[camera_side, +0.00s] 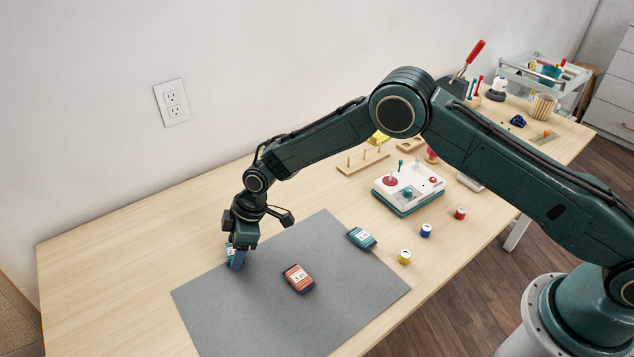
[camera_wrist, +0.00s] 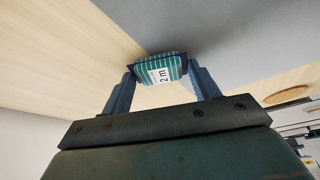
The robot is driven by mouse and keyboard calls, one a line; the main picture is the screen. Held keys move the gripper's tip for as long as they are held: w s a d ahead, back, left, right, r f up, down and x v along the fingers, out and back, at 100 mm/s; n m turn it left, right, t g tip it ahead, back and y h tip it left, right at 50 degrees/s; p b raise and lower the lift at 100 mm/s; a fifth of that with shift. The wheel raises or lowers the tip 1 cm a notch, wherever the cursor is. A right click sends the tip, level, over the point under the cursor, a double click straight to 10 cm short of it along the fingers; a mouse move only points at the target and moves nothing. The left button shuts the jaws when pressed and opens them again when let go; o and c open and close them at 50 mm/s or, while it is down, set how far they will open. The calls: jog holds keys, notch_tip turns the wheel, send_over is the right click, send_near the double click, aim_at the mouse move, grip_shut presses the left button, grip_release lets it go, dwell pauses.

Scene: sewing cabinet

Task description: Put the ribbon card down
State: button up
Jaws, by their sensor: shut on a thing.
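My gripper (camera_wrist: 159,88) is shut on a teal ribbon card with a white "2 m" label (camera_wrist: 163,73), held between its two fingertips in the wrist view. In the side view my gripper (camera_side: 237,258) points down at the left edge of the grey mat (camera_side: 300,325), and part of the held card (camera_side: 229,252) shows beside the fingers. I cannot tell whether the card touches the surface. A red ribbon card (camera_side: 298,279) lies on the middle of the mat. Another teal ribbon card (camera_side: 362,238) lies at the mat's right edge.
Yellow (camera_side: 405,257), blue (camera_side: 426,230) and red (camera_side: 460,213) spools stand in a row right of the mat. A white and teal device (camera_side: 408,188) and a wooden peg rack (camera_side: 363,160) stand behind. The mat's front and the table's left side are clear.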

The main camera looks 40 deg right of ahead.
jog(key=o, duration=0.9)
jog(key=shift+f, duration=0.1)
jog(key=shift+o, duration=0.2)
jog(key=v, duration=1.2)
jog(key=shift+d+r, duration=0.1)
jog(key=shift+r, duration=0.15)
